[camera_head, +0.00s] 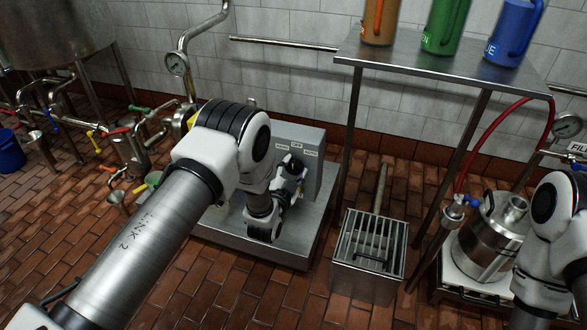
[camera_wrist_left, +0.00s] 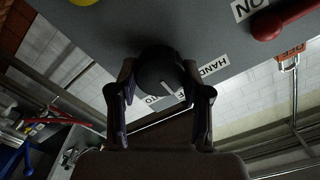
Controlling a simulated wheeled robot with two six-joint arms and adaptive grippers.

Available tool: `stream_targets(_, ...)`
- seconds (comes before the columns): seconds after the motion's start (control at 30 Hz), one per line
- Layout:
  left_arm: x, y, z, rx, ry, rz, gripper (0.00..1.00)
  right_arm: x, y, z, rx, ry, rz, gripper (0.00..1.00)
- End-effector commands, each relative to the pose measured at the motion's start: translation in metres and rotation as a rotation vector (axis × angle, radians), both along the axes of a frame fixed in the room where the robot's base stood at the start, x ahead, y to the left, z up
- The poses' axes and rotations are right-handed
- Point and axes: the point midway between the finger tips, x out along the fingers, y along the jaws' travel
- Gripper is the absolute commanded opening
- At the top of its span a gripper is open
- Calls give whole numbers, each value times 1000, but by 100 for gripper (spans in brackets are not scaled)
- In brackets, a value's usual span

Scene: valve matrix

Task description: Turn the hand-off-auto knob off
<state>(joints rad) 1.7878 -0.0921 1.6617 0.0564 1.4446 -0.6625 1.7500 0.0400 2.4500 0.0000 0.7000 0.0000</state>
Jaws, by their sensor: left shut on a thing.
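The hand-off-auto knob (camera_wrist_left: 158,70) is a black round knob with a white pointer line on a grey panel (camera_wrist_left: 110,30). My left gripper (camera_wrist_left: 160,85) is shut around it, one finger on each side. The pointer line slants down and right in the left wrist view, roughly toward a label ending in F that a finger partly covers. The HAND label is right of the knob; a label ending in TO is below it. In the head view the grey control box (camera_head: 308,140) stands behind my left gripper (camera_head: 295,170), which hides the knob. My right gripper is out of frame.
A red lever (camera_wrist_left: 285,20) beside an ON label is on the same panel. A metal shelf (camera_head: 440,65) with orange, green and blue jugs stands right of the box. A grated floor drain box (camera_head: 370,245) and a steel pot (camera_head: 490,240) are right. Brick floor shows between.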

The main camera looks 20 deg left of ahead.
Motion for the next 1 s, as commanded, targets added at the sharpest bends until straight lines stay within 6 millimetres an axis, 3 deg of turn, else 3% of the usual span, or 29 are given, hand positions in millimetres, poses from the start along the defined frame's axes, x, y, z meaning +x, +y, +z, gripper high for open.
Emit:
stream_targets(0.17, 0, 0, 0, -1, 0, 0, 14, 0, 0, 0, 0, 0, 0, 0)
stream_targets(0.2, 0, 0, 0, -1, 0, 0, 59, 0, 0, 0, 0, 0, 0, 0)
stream_targets(0.23, 0, 0, 0, -1, 0, 0, 70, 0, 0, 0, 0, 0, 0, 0)
stream_targets(0.27, 0, 0, 0, -1, 0, 0, 74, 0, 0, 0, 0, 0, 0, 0)
stream_targets(0.67, -9, 0, 0, -2, 1, 0, 74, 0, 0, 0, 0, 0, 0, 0)
stream_targets(1.0, -89, 3, -1, -1, 4, 0, 74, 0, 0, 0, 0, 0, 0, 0)
